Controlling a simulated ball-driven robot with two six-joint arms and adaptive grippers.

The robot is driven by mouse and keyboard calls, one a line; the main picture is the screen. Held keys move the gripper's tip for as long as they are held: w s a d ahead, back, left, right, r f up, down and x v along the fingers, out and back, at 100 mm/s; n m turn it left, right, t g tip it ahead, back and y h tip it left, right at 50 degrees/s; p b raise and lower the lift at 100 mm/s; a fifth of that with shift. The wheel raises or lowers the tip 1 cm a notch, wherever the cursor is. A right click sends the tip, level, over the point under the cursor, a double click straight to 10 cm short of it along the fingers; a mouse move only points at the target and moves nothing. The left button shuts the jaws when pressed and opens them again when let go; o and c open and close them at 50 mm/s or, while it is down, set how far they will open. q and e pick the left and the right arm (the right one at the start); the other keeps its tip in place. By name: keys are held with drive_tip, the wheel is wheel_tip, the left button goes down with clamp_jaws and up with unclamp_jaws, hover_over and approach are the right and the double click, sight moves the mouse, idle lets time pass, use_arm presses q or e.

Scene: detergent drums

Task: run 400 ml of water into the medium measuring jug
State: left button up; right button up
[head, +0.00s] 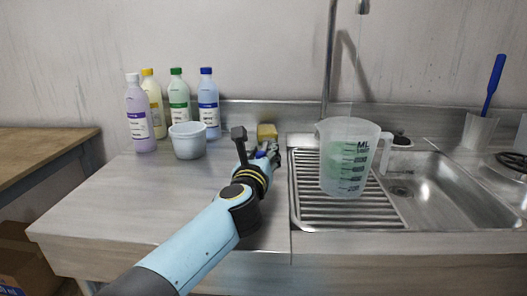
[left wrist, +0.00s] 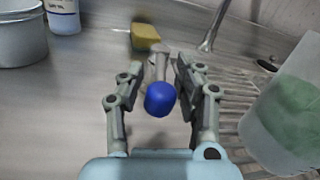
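A clear measuring jug (head: 347,178) with dark scale marks stands upright on the ribbed drainer beneath the tap spout (head: 362,6). Green shows in or through its wall; I cannot tell whether that is liquid. A faint thin line hangs from the spout toward the jug, perhaps water. The jug also shows at the right of the left wrist view (left wrist: 290,120). My left gripper (head: 268,154) is left of the drainer. In the left wrist view its open fingers (left wrist: 158,75) stand around a blue knob (left wrist: 160,99) on a grey stem, with gaps visible. My right gripper is out of view.
A yellow sponge (head: 267,132) lies behind my left gripper. A pale tub (head: 187,141) and several bottles (head: 180,99) stand at the back left. The sink basin (head: 440,190) is right of the jug. A blue-handled tool (head: 494,82) stands in a container farther right. The front-left counter is clear.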

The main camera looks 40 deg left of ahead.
use_arm(q)
drive_tip(key=shift+w+a, duration=0.15)
drive_tip(key=shift+w, duration=0.25)
clamp_jaws()
